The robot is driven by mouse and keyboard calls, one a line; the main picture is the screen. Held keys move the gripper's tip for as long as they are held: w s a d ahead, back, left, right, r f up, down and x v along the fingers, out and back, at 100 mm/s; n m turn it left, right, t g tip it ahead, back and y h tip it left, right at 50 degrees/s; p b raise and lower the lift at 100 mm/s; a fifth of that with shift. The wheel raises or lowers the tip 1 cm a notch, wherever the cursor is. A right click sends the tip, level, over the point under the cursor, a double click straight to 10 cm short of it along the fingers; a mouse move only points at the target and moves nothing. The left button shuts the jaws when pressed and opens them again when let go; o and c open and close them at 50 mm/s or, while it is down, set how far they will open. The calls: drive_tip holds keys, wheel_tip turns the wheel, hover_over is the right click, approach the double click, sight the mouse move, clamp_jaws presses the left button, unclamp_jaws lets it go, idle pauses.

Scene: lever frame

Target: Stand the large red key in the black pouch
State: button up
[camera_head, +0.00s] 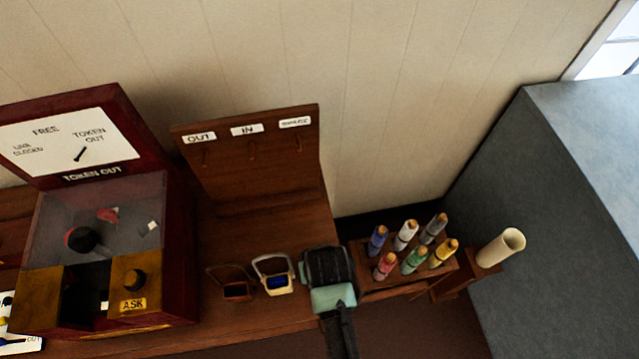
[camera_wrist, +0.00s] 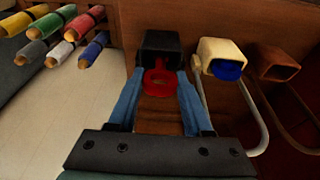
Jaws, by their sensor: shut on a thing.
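The large red key (camera_wrist: 158,84) shows in the wrist view, with its round, holed end between the two blue fingers of my gripper (camera_wrist: 161,80). My gripper is shut on it. The black pouch (camera_wrist: 160,42) is straight beyond the fingertips, and the red end overlaps its near edge. The rest of the key is hidden, so I cannot tell how far it is inside the pouch. In the head view my gripper (camera_head: 328,268) is at the shelf's right end and hides the key and the pouch.
A cream pouch (camera_head: 277,286) with a blue thing in it and a brown pouch (camera_head: 237,291) stand to the left. A rack of several coloured cylinders (camera_head: 405,283) and a cream tube (camera_head: 500,247) are to the right. A board with hooks (camera_head: 250,160) stands behind.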

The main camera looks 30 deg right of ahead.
drive_tip(key=shift+s+b+x, duration=0.2)
drive_tip(key=shift+b+x, duration=0.45)
drive_tip(key=shift+x, duration=0.3)
drive_tip(key=o, duration=1.3)
drive_tip(key=shift+o, duration=0.2)
drive_tip(key=shift+f, duration=0.1)
drive_tip(key=p+v, duration=0.7)
drive_tip(key=p, duration=0.1)
drive_tip(key=shift+s, duration=0.1)
drive_tip(key=d+b+v, duration=0.1)
drive_tip(key=b+v, duration=0.1)
drive_tip(key=v, duration=1.1)
drive_tip(key=shift+a, duration=0.5)
